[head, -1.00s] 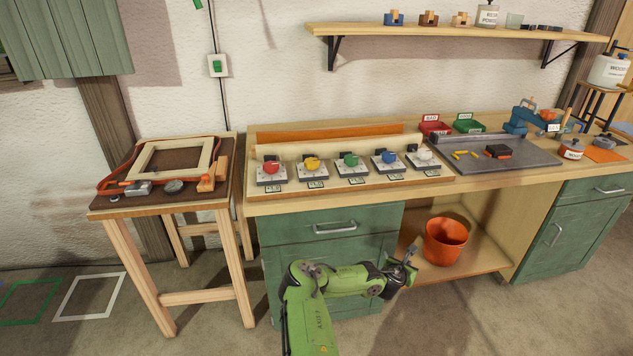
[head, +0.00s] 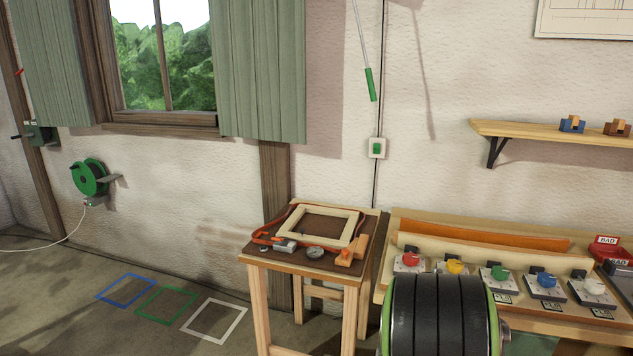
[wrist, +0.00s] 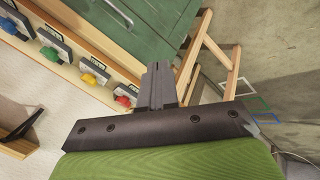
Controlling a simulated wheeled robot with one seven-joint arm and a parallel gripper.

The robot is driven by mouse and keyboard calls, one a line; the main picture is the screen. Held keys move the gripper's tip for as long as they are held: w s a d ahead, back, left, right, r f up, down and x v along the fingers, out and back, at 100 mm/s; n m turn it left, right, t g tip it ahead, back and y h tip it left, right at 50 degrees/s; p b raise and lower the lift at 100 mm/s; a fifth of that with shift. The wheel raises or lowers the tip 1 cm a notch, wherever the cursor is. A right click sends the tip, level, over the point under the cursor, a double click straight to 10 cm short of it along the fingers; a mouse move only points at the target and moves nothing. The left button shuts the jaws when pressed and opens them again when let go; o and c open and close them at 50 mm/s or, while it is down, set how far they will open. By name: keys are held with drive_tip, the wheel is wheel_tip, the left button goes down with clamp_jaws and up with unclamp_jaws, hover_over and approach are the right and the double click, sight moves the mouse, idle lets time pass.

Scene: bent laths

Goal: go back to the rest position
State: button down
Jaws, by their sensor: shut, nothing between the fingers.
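In the wrist view my gripper (wrist: 158,88) is shut with its dark fingers together and nothing held. In the head view the gripper does not show. A large black, ribbed part of my arm with green edges stands close to the camera at the lower right and hides part of the bench front.
A small wooden table (head: 256,262) with a wooden frame (head: 320,224) stands left of the bench (head: 385,293). Red, yellow, green, blue and white knobs line the bench. A shelf (head: 500,130) hangs above. Floor with a blue (head: 126,290), green and white outline is open at left.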

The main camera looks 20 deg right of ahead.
drive_tip(key=s+a+r+m+t+y+p, duration=0.1)
drive_tip(key=s+a+r+y, duration=0.1)
drive_tip(key=a+r, duration=0.6)
drive_tip(key=s+a+r+t+y+p, duration=0.1)
drive_tip(key=s+a+r+y, duration=0.15)
drive_tip(key=a, duration=0.95)
drive_tip(key=s+a+r+p, duration=0.1)
drive_tip(key=s+a+r, duration=0.2)
drive_tip(key=s+a, duration=0.7)
drive_tip(key=shift+s+r, duration=0.3)
drive_tip(key=shift+s, duration=0.6)
drive_tip(key=shift+y, duration=0.25)
